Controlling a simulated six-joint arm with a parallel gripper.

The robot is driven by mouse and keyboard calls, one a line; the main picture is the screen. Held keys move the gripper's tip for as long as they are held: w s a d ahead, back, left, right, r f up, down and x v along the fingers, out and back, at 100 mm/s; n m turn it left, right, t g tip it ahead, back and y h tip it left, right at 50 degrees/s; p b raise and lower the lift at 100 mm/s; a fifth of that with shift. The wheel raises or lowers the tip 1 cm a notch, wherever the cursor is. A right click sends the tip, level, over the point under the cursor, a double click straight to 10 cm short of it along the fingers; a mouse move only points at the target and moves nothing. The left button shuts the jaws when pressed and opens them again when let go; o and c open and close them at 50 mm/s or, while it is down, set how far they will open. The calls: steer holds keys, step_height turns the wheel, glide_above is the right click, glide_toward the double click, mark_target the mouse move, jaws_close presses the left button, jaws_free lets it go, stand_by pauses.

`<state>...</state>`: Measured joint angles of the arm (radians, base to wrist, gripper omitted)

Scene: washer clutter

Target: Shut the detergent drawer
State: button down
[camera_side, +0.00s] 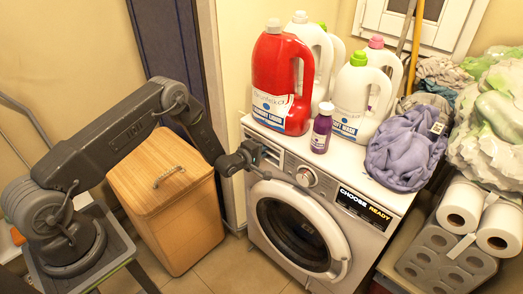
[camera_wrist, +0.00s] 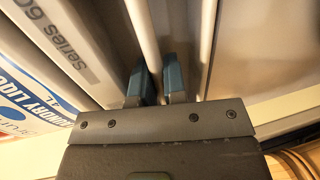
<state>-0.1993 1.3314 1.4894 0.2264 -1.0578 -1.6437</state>
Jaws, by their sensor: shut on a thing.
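The washing machine (camera_side: 300,215) stands in the middle of the side view, with its round door shut. The detergent drawer (camera_side: 271,157) is at the upper left of its front, largely hidden by my gripper (camera_side: 255,153). In the wrist view my gripper's two blue-grey fingers (camera_wrist: 158,86) are close together, one on each side of a thin white upright strip (camera_wrist: 144,35). The strip looks like part of the drawer, and the fingers are shut on it. A gap shows between the strip and the "Series 60" panel (camera_wrist: 62,50). How far out the drawer stands is hard to tell.
A red detergent bottle (camera_side: 272,85), white bottles (camera_side: 354,100), a small purple bottle (camera_side: 321,133) and a purple cloth (camera_side: 403,150) crowd the washer top. A wooden hamper (camera_side: 170,205) stands left of the washer. Paper rolls (camera_side: 450,240) are at right.

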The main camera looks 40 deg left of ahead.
steer(key=shift+w+r, duration=0.1)
steer(key=shift+w, duration=0.05)
steer(key=c, duration=1.5)
jaws_free()
steer(key=s, duration=0.4)
steer(key=s+r, duration=0.1)
steer(key=s, duration=0.4)
steer(key=s+r, duration=0.1)
steer(key=s, duration=0.3)
steer(key=shift+s+r, duration=0.2)
steer(key=shift+s, duration=0.2)
step_height(320, 180, up, 21)
steer(key=d+m+g+y, duration=0.1)
steer(key=d+m+g, duration=0.3)
steer(key=m, duration=0.5)
steer(key=s+d+r+m+g, duration=0.1)
steer(key=s+r+m+g, duration=0.1)
steer(key=s, duration=0.7)
steer(key=s+d+r+m+g, duration=0.2)
steer(key=s+r+m, duration=0.2)
steer(key=s+r, duration=0.2)
steer(key=s+d+r+m+g+h, duration=0.1)
steer(key=s+r+m+g, duration=0.1)
steer(key=s, duration=0.9)
steer(key=shift+s+d+r+m, duration=0.15)
steer(key=shift+d+r+m, duration=0.1)
steer(key=shift+r, duration=0.25)
steer(key=shift+s+d+r+m, duration=0.15)
steer(key=shift+r+m, duration=0.1)
steer(key=shift+r, duration=0.2)
